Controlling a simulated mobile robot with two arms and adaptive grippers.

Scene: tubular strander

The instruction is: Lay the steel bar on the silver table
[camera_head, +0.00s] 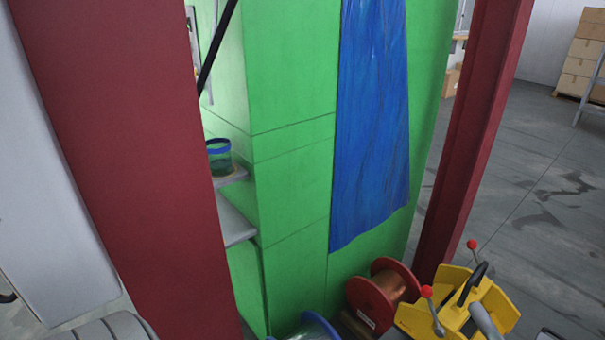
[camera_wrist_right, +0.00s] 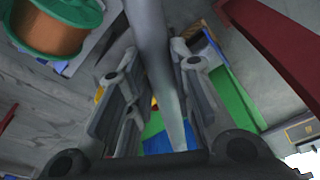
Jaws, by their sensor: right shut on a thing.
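The steel bar (camera_wrist_right: 150,40) is a smooth grey rod in the right wrist view. It runs from the top edge down between the fingers of my right gripper (camera_wrist_right: 157,85), which is shut on it. In the head view a grey rounded rod end (camera_head: 484,321) shows at the bottom right; I cannot tell whether it is the same bar. My left gripper is in neither view. I cannot make out the silver table for certain; a grey ledge (camera_head: 235,222) sticks out beside the green cabinet in the head view.
A dark red post (camera_head: 130,150) stands at the left and another (camera_head: 475,130) at the right. A blue sheet (camera_head: 372,120) hangs on the green cabinet (camera_head: 290,180). A red spool (camera_head: 375,300) and a yellow machine (camera_head: 460,310) stand low in front. Open floor lies at the right.

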